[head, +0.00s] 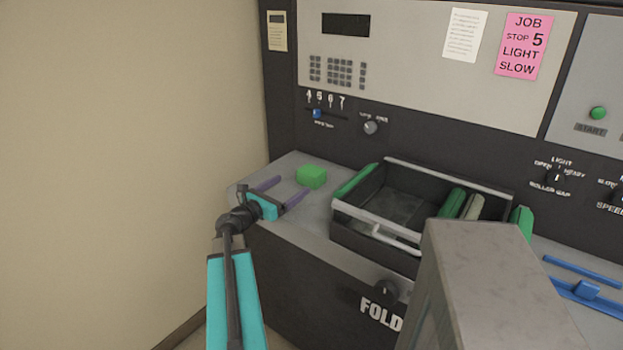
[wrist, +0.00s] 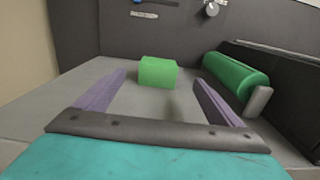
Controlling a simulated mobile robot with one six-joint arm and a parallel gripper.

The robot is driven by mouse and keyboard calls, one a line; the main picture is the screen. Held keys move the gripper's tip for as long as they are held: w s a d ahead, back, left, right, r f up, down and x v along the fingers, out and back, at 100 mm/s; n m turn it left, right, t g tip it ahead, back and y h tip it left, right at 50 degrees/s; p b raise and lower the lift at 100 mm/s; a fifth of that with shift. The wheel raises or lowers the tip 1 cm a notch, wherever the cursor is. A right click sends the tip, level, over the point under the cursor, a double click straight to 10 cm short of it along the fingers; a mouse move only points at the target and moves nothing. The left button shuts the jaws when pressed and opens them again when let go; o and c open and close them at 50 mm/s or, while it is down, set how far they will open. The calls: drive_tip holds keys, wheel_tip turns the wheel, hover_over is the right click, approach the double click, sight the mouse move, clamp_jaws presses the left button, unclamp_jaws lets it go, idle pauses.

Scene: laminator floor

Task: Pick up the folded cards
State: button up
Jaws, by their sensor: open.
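A small green block (head: 312,176), which looks like the folded cards, sits on the grey top of the machine near its left end. It also shows in the wrist view (wrist: 157,72), just beyond the fingertips and roughly centred between them. My gripper (head: 283,190) is open, with its two purple fingers apart and pointing at the green block. In the wrist view my gripper (wrist: 160,88) has nothing between its fingers. I cannot make out single cards or folds in the block.
A black tray (head: 345,238) with green rollers (head: 452,203) stands right of the block. A grey box-shaped part (head: 490,270) fills the front right. The control panel (head: 420,60) rises behind; a pink sign (head: 523,45) there reads "JOB STOP 5 LIGHT SLOW". A beige wall (head: 120,150) is at left.

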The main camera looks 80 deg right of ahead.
drive_tip(key=p, duration=0.1)
approach(311, 170)
drive_tip(key=shift+x, duration=2.35)
drive_tip(key=shift+s+a+f, duration=0.1)
drive_tip(key=shift+s+f, duration=0.05)
drive_tip(key=shift+s, duration=0.05)
drive_tip(key=shift+w+p+x, duration=0.2)
drive_tip(key=shift+p+x, duration=0.4)
drive_tip(key=shift+x, duration=2.1)
drive_tip(key=c, duration=1.3)
